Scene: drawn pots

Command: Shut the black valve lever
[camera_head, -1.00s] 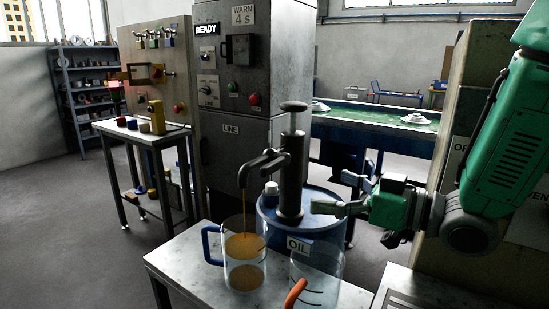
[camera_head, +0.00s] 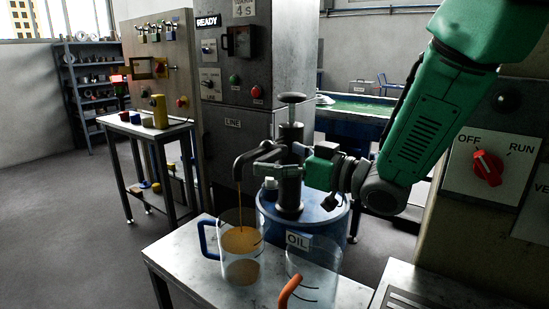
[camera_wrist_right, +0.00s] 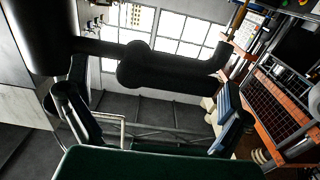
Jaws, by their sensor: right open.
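A dark pump with a black spout (camera_head: 246,160) stands on a blue oil drum (camera_head: 330,219). A thin amber stream runs from the spout into a clear jug with a blue handle (camera_head: 209,238), which is partly filled. My right gripper (camera_head: 268,160) is at the spout, in front of the pump column, and hides part of it. In the right wrist view its fingers (camera_wrist_right: 147,95) are apart. A black bar with a rounded hub (camera_wrist_right: 170,78), apparently the valve lever, lies between and beyond them; contact cannot be told. My left gripper is out of view.
A second clear jug with an orange handle (camera_head: 289,290) stands at the front of the metal table (camera_head: 185,255). A control cabinet (camera_head: 232,140) rises behind. A panel with a red OFF/RUN knob (camera_head: 487,168) is at the right.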

